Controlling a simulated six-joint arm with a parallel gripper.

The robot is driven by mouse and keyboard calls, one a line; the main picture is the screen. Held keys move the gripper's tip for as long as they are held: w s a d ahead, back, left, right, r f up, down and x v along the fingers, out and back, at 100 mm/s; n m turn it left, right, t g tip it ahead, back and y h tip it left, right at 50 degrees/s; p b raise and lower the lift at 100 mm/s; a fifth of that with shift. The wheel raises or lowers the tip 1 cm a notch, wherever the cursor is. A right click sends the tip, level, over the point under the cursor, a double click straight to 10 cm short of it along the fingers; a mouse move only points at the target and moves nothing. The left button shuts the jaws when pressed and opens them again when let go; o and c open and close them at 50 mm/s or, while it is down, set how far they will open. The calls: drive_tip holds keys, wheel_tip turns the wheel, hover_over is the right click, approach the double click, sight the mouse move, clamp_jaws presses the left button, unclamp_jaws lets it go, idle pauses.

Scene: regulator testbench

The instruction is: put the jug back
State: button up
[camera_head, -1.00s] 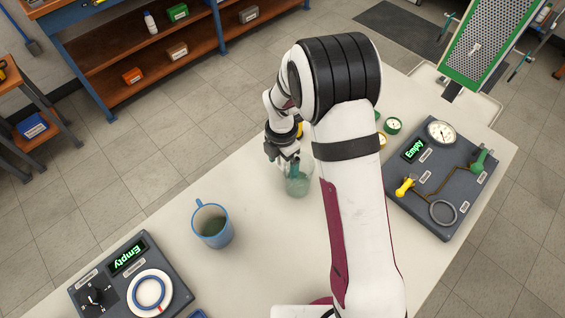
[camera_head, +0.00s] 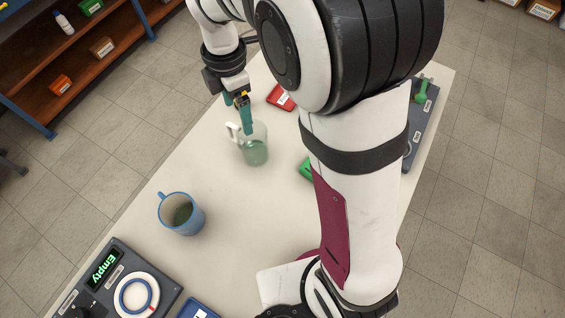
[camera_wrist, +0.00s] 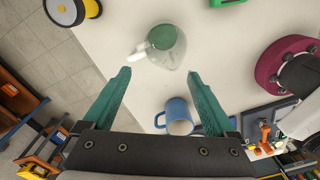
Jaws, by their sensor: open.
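A clear jug (camera_head: 253,152) with a pale handle and green in its lower part stands upright on the table in the head view. It also shows in the wrist view (camera_wrist: 172,50), ahead of the fingertips. My gripper (camera_head: 238,112) is open and empty, with its teal fingers pointing down near the jug's handle side. In the wrist view, my gripper's fingers (camera_wrist: 158,74) are wide apart with nothing between the tips. I cannot tell exactly how high they are above the jug.
A blue mug (camera_head: 184,216) with dark liquid stands nearer on the table. A grey testbench unit (camera_head: 150,270) reading "Empty" and bearing a white ring (camera_head: 120,300) is at front left. A red item (camera_head: 276,100) lies beyond the jug. My arm hides much of the right side.

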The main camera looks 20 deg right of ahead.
drive_tip(key=s+d+r+m+y, duration=0.1)
drive_tip(key=s+d+r+m, duration=0.1)
drive_tip(key=s+m, duration=0.9)
drive_tip(key=s+d+r+m, duration=0.2)
drive_tip(key=s+d+m, duration=0.1)
drive_tip(key=s+m, duration=0.9)
drive_tip(key=m, duration=0.4)
drive_tip(key=shift+d+r+y, duration=0.15)
drive_tip(key=shift+y, duration=0.25)
